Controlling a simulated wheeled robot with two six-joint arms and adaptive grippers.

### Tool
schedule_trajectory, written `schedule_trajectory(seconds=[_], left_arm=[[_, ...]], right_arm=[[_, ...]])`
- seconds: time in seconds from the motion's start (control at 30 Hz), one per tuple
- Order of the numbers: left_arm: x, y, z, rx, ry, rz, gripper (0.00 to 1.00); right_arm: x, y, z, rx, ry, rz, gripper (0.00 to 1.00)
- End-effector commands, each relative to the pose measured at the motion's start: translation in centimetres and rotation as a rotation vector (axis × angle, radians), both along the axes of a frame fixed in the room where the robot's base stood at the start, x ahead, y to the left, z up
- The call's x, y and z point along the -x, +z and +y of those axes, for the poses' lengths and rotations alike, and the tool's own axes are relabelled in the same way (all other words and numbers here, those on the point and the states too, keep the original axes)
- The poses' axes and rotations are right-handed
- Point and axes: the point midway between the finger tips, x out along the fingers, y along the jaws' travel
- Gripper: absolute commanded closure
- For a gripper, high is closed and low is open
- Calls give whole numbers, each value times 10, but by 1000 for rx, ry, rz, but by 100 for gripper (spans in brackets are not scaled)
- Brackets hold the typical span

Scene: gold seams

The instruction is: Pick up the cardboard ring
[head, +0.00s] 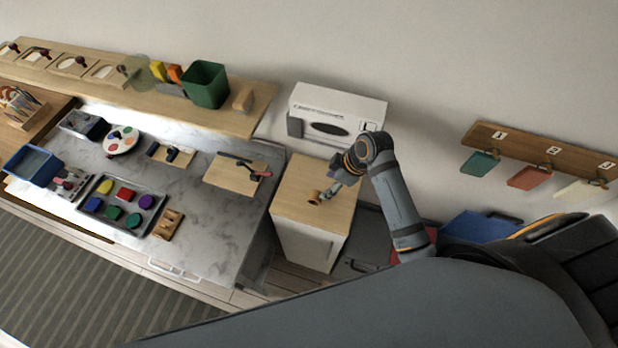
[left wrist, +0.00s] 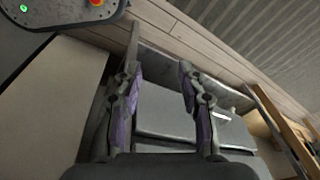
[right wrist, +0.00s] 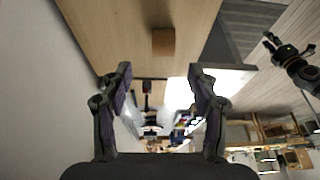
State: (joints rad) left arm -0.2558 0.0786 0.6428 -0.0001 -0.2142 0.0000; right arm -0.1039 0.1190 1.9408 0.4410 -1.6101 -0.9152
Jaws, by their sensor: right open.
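The cardboard ring (head: 315,198) is a small brown piece on the light wooden top of the low white cabinet (head: 289,197). In the right wrist view the ring (right wrist: 163,42) shows as a brown block shape, beyond my fingertips and roughly in line with the gap between them. My right gripper (head: 329,192) is open and empty, close to the ring in the head view; its fingers stand apart in the right wrist view (right wrist: 160,80). My left gripper (left wrist: 158,72) is open and empty, away from the ring; the head view does not show it.
A white box-like appliance (head: 335,110) stands behind the cabinet. The marble counter (head: 215,225) to the left holds a tray (head: 97,207) of coloured pieces and a wooden board (head: 222,172). A wall rack (head: 510,143) hangs at the right. The cabinet top around the ring is clear.

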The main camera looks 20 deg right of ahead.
Motion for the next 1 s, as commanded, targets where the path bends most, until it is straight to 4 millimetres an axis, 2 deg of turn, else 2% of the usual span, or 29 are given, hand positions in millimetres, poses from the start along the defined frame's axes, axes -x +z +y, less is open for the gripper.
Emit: schedule_trajectory(seconds=[0.07, 0.23, 0.3, 0.33, 0.43, 0.6, 0.67, 0.77, 0.87, 1.0], left_arm=[[-2, 0, 0, 0, 0, -4, 60], [64, -3, 1, -2, 3, 97, 60], [82, 0, 1, -1, 4, 124, 60], [85, 1, 1, -2, 3, 127, 60], [77, 4, 1, -1, 3, 114, 60], [36, 7, 1, -1, 1, 53, 60], [30, 9, 1, -1, 1, 42, 60], [31, 18, 1, -1, 1, 46, 60], [40, 27, 1, -2, 1, 60, 60], [55, 27, 1, -1, 2, 81, 60]], right_arm=[[-4, 3, 1, -3, 12, -11, 40], [-6, -5, 4, -7, 9, -9, 40], [-8, -16, 9, -6, 9, -7, 40], [-8, -21, 11, -7, 9, -6, 40], [-12, -36, 16, -5, 8, -7, 40], [-14, -47, 18, -3, 10, -9, 40], [-14, -47, 19, -3, 10, -8, 40], [-15, -54, 24, -5, 9, -6, 40], [-19, -68, 32, -5, 9, -6, 40], [-23, -88, 37, -3, 9, -9, 40]])
